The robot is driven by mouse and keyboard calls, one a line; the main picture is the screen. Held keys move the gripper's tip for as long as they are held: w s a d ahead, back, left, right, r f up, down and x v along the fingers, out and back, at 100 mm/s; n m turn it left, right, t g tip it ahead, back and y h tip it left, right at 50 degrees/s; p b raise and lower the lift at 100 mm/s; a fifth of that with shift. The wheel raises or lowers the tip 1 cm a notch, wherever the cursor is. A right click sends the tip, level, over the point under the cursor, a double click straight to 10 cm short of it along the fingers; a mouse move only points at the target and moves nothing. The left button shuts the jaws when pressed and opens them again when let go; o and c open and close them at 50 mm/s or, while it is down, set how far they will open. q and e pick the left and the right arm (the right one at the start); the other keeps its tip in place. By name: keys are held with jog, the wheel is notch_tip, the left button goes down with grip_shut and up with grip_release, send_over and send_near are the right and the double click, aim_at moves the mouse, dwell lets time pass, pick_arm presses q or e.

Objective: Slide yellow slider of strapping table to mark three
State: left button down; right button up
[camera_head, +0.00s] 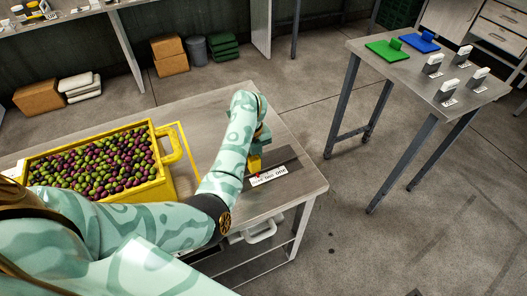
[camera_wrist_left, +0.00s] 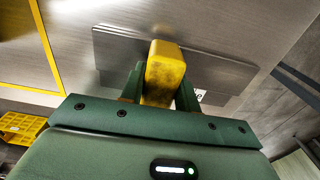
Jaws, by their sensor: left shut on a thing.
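The yellow slider (camera_head: 254,164) sits on a dark track (camera_head: 285,156) on the steel table (camera_head: 300,184). A white scale strip (camera_head: 269,176) with small dark marks and a red pointer lies along the near side; its marks are too small to read. My left gripper (camera_head: 257,150) reaches down onto the slider from above. In the left wrist view the yellow slider (camera_wrist_left: 166,70) stands between the two green fingers (camera_wrist_left: 161,92), which are shut on it. The grey track plate (camera_wrist_left: 215,72) lies behind it. My right gripper is in neither view.
A yellow crate (camera_head: 168,183) full of dark and green olives stands left of my arm on the same table. A separate table (camera_head: 400,75) at the right holds green and blue boards and several small labelled stands. Bare floor lies between the tables.

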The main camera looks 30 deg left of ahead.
pick_arm(q)
jog(key=shift+s+a, duration=0.2)
jog(key=c, duration=1)
grip_release()
jog(key=shift+r, duration=0.15)
notch_tip(320, 180, up, 16)
jog(key=p, duration=0.7)
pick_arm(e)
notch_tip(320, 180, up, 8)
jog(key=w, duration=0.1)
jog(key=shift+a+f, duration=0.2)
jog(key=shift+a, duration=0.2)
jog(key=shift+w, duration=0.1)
